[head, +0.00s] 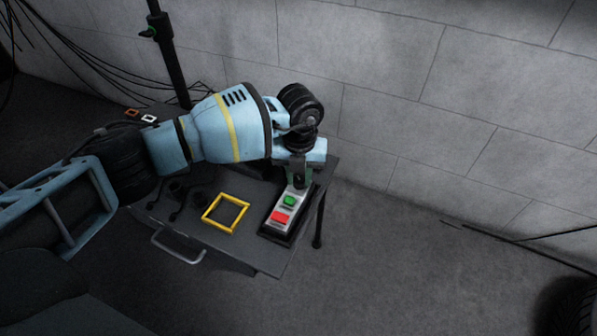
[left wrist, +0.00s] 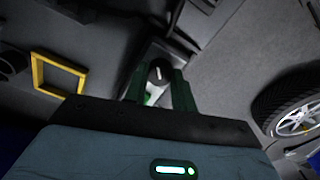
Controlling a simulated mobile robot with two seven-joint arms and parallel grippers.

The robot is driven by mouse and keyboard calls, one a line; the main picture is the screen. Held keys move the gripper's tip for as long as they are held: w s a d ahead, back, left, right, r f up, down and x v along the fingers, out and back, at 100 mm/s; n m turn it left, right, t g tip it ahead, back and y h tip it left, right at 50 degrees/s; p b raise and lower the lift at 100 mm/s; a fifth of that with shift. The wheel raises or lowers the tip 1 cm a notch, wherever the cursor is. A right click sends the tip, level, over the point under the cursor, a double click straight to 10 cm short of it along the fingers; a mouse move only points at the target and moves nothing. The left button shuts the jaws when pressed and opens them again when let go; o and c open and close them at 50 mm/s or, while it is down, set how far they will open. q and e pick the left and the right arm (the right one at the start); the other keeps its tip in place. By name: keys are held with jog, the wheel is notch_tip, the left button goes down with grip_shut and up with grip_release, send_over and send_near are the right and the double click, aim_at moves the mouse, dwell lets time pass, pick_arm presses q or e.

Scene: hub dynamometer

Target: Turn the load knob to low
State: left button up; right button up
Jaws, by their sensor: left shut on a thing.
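The control box (head: 278,221) lies on the dark table and carries a green button (head: 289,201) and a red button (head: 280,217). My left gripper (head: 298,182) points down over the far end of the box. In the left wrist view its two green fingers (left wrist: 161,88) are closed around the dark round load knob (left wrist: 157,72), which has a pale pointer line. In the head view the gripper hides the knob. The markings around the knob cannot be read. My right gripper is not in view.
A yellow square frame (head: 225,213) lies on the table (head: 237,247) left of the box. Orange and white small squares (head: 148,118) lie at the back left. A grey wall (head: 380,80) stands close behind, and a black post (head: 170,60) rises there. A tyre (head: 573,305) is at lower right.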

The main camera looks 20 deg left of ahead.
aim_at(300, 179)
pick_arm(q)
jog(key=shift+r+m, duration=0.1)
jog(key=shift+m, duration=0.9)
jog(key=shift+m+p, duration=0.4)
jog(key=shift+m, duration=0.4)
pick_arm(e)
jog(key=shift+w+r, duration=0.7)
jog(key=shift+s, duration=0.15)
pick_arm(q)
jog(key=o, duration=1)
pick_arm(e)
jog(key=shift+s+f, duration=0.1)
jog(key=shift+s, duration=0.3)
pick_arm(q)
notch_tip(300, 179, up, 8)
jog(key=shift+f+p, duration=0.1)
jog(key=shift+p, duration=1)
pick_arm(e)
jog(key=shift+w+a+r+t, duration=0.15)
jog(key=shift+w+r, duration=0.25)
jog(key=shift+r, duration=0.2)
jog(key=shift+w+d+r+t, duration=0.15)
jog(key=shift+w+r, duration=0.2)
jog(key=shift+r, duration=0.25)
